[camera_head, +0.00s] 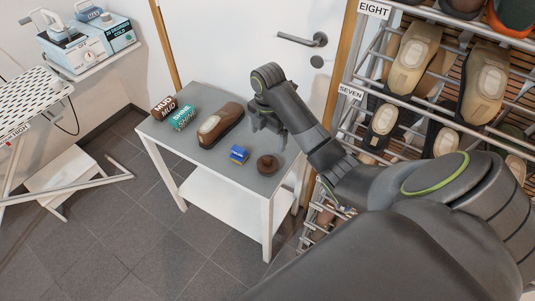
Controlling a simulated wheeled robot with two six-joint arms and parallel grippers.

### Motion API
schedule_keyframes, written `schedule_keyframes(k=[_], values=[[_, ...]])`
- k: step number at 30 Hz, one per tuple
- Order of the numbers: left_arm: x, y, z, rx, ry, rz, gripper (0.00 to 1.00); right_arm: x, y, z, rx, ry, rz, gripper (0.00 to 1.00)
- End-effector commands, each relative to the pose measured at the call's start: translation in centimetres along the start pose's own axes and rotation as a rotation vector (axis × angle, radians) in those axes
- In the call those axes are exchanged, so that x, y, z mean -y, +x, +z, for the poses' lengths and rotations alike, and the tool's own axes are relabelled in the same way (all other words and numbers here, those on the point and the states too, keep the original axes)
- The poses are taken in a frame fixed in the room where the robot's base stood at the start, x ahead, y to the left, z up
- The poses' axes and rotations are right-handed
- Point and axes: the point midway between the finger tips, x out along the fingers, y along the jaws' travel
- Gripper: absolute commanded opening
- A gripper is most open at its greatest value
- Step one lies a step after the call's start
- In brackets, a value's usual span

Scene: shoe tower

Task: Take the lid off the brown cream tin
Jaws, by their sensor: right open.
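The brown cream tin (268,165) sits near the front right edge of the small table. It is round and dark brown with a raised middle. Its lid appears to be on, but the tin is too small in view to tell clearly. My right gripper (265,126) is open above the table's right side, behind the tin and apart from it. It points down next to the heel of a brown shoe (231,113), and I cannot tell whether it touches the shoe. My left gripper is not in view.
The grey-topped white table (188,144) also holds a blue and yellow block (239,154), a teal "SHINE" container (183,118) and a brown "MUD" container (163,107). A shoe rack (398,98) stands close on the right. The table's front left is clear.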

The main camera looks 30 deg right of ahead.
Motion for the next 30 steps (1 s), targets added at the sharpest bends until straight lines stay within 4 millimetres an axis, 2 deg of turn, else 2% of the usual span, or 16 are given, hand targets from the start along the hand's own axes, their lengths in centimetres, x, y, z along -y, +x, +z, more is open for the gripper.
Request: schedule_keyframes(k=[1, 15, 22, 30], values=[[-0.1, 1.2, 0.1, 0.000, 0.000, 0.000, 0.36, 0.0, 1.2, 0.0, 0.000, 0.000, 0.000, 0.91], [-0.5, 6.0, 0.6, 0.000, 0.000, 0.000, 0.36, 0.0, 6.2, 0.0, 0.000, 0.001, 0.000, 0.91], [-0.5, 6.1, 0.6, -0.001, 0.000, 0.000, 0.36, 0.1, 7.4, -0.2, -0.002, 0.002, -0.003, 0.91], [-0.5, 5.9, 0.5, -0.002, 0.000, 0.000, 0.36, 0.2, 11.1, -0.6, -0.001, 0.002, -0.003, 0.91]])
